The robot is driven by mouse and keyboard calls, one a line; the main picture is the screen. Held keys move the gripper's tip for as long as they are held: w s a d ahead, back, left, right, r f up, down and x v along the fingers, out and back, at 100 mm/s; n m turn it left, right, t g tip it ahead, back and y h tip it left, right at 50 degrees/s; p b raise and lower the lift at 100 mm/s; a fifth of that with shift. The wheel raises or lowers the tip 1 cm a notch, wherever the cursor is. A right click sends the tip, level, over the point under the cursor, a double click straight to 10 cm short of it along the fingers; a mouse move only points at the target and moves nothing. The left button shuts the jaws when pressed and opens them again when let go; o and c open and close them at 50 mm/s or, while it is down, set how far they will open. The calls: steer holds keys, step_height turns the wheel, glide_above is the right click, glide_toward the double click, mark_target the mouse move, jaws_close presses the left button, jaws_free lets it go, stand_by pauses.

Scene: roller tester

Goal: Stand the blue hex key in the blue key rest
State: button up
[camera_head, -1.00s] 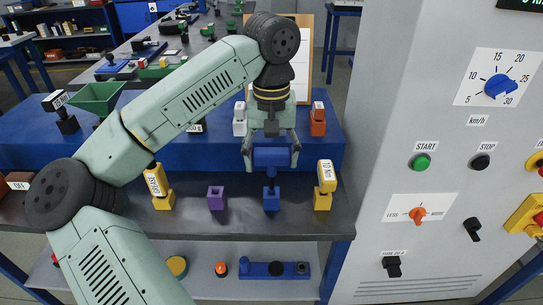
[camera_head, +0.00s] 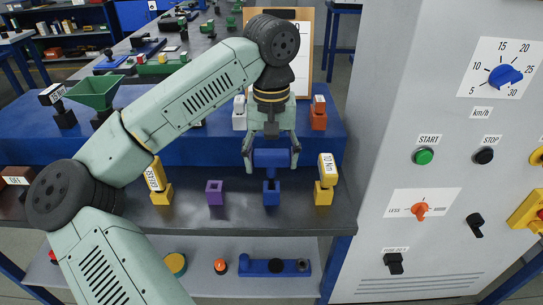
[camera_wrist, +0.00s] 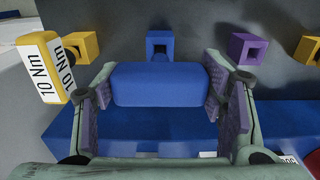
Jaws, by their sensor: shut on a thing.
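My gripper (camera_head: 271,160) is shut on the blue hex key (camera_head: 271,158), with a finger pad on each side of its block-shaped handle. The handle also shows between the fingers in the wrist view (camera_wrist: 160,84). In the head view the key's thin shank points down, upright, over the blue key rest (camera_head: 271,194). The rest is a small square-socketed block on the bench; its dark opening shows beyond the handle in the wrist view (camera_wrist: 161,37). The wrist view hides the shank, so I cannot tell whether its tip is inside the socket.
An empty purple rest (camera_head: 215,193) stands left of the blue one. Yellow rests hold a yellow 10 Nm tool (camera_head: 327,171) at right and another yellow tool (camera_head: 155,175) at left. A raised blue ledge (camera_head: 335,140) lies behind; a grey control cabinet (camera_head: 375,150) stands right.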

steer(key=shift+f+b, duration=1.1)
steer(key=shift+f, duration=0.35)
steer(key=o, duration=2)
steer(key=shift+r, duration=0.15)
